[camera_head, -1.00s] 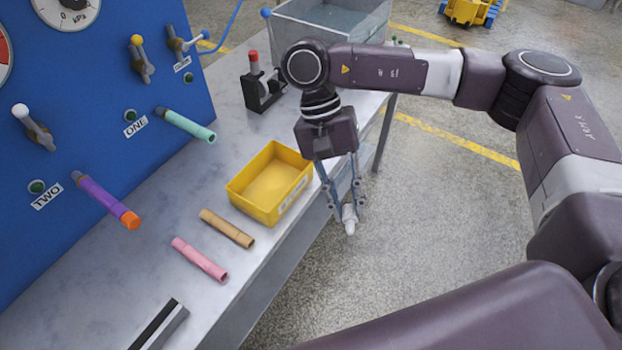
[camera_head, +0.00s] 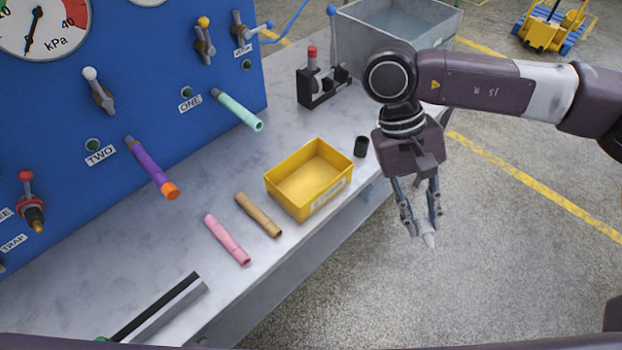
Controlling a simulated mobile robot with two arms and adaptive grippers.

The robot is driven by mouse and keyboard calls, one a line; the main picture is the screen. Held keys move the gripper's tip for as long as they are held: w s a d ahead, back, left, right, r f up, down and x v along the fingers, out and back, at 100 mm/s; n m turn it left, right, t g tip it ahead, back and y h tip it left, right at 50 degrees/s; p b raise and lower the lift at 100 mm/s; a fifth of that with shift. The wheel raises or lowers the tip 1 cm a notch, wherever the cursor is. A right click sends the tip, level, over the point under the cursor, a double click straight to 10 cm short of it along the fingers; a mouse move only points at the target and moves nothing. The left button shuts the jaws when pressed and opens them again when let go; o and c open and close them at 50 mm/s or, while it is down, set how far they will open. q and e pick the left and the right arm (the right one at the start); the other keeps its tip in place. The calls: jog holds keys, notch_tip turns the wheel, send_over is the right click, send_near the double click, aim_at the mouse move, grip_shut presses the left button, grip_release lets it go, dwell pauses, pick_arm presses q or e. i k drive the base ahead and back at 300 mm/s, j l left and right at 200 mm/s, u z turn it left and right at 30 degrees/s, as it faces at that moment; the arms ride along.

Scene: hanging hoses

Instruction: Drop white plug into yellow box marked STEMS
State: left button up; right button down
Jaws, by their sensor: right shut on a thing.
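The yellow box (camera_head: 285,199) stands open and empty on the grey bench near its front edge. A pale label is on its front side, too small to read. My right gripper (camera_head: 425,231) points down to the right of the box, beyond the bench edge and over the floor. It is shut on the white plug (camera_head: 429,240), whose tapered end sticks out below the fingertips. The plug is apart from the box. My left gripper is not in view.
A tan tube (camera_head: 259,215) and a pink tube (camera_head: 227,240) lie left of the box. A black cap (camera_head: 361,146) stands behind it. A blue panel (camera_head: 130,90) carries a purple hose (camera_head: 152,168) and a mint hose (camera_head: 238,110). A grey bin (camera_head: 400,35) is at the back.

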aim_at(309, 178)
jog(key=i+l, duration=0.2)
jog(key=i+l+u, duration=0.45)
jog(key=l, duration=0.15)
jog(key=l+u, duration=0.35)
jog(key=u, duration=0.65)
